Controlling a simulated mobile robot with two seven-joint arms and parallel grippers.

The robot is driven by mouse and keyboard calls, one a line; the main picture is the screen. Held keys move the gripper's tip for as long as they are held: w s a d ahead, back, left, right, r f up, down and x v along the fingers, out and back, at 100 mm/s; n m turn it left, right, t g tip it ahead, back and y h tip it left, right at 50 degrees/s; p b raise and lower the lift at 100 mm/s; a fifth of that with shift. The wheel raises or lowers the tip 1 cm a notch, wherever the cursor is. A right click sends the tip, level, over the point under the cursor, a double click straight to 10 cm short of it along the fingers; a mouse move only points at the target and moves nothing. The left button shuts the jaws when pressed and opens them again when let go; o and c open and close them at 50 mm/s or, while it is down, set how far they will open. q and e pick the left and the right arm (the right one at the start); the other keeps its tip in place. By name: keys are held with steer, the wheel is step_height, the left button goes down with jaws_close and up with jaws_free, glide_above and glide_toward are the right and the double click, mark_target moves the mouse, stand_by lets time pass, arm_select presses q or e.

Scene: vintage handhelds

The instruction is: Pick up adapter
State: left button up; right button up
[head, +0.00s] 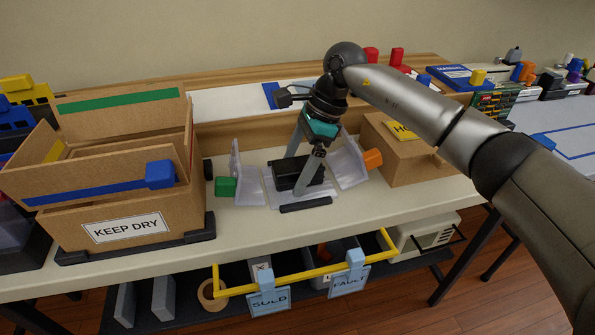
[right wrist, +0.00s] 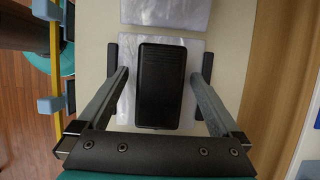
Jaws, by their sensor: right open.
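The adapter appears to be a black block (head: 288,175) lying on a clear plastic sheet on the table; its dark, ribbed top also shows in the right wrist view (right wrist: 160,85). My right gripper (head: 303,186) points down over it. In the right wrist view my right gripper (right wrist: 160,66) is open, with one finger on each side of the block and a visible gap on both sides. In the head view the near finger partly hides the block. My left gripper is not in view.
The clear sheet has raised flaps with a green clip (head: 226,187) and an orange clip (head: 372,158). A "KEEP DRY" cardboard box (head: 170,222) stands left; a closed brown box (head: 405,168) stands right. A yellow-railed bin (head: 330,283) sits below the table's front edge.

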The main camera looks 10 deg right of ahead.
steer(key=shift+f, duration=0.25)
steer(key=shift+r, duration=0.1)
jaws_close()
stand_by(0.7)
